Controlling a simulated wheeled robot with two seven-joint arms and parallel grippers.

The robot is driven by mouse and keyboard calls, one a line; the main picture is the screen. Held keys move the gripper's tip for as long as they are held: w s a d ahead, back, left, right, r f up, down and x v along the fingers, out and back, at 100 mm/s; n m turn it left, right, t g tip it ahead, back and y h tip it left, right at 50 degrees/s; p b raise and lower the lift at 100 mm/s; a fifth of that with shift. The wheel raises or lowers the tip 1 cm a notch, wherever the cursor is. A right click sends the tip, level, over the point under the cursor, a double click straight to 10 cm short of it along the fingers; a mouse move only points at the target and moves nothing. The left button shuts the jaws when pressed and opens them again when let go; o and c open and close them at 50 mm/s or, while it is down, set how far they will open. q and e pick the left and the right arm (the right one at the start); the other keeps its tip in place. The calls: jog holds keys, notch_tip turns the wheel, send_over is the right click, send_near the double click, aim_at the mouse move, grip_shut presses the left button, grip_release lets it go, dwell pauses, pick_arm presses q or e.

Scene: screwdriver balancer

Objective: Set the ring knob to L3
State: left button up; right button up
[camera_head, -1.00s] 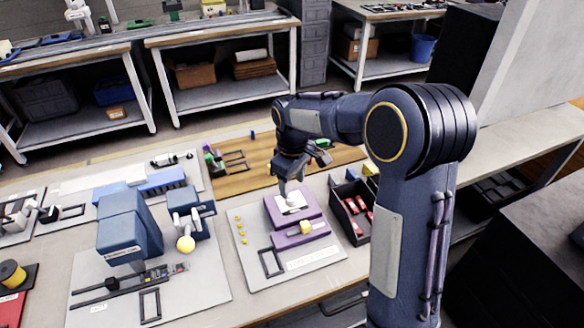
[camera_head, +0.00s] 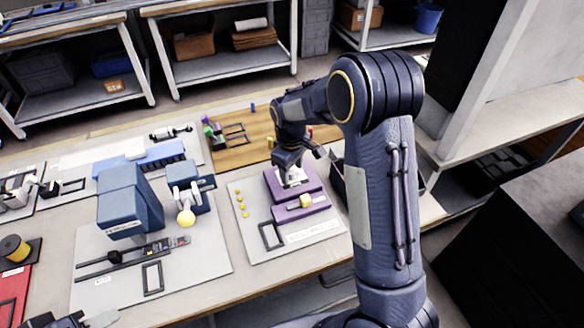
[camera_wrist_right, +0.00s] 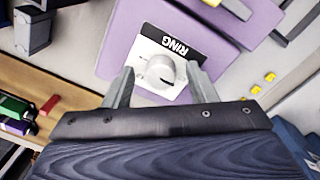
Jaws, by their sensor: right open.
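The ring knob (camera_wrist_right: 160,72) is a round white knob on a white plate labelled RING, on a purple block (camera_wrist_right: 113,45). A dark mark shows on the knob; I cannot read its setting. The purple block also shows in the head view (camera_head: 314,181). My right gripper (camera_wrist_right: 162,82) is open, with one finger on each side of the knob; contact is not clear. In the head view my right gripper (camera_head: 291,180) points down at the block and hides most of the knob. My left gripper (camera_head: 88,321) shows only partly at the bottom left edge.
Blue machines (camera_head: 125,205) stand further left. A dark bin (camera_head: 338,177) is partly behind my right arm.

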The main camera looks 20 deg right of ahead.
jog(key=c, duration=1)
jog(key=shift+m, duration=0.3)
jog(key=m, duration=0.4)
jog(key=shift+m, duration=0.3)
jog(key=m+p, duration=0.1)
jog(key=m, duration=0.4)
jog(key=shift+a+m+g, duration=0.1)
jog(key=shift+m+g, duration=0.2)
jog(key=m+p, duration=0.1)
jog(key=m, duration=0.5)
jog(key=shift+w+r, duration=0.1)
jog(key=m+p, duration=0.1)
jog(key=m, duration=0.5)
jog(key=shift+m+y+p, duration=0.3)
jog(key=shift+m+p, duration=0.05)
jog(key=shift+m, duration=0.05)
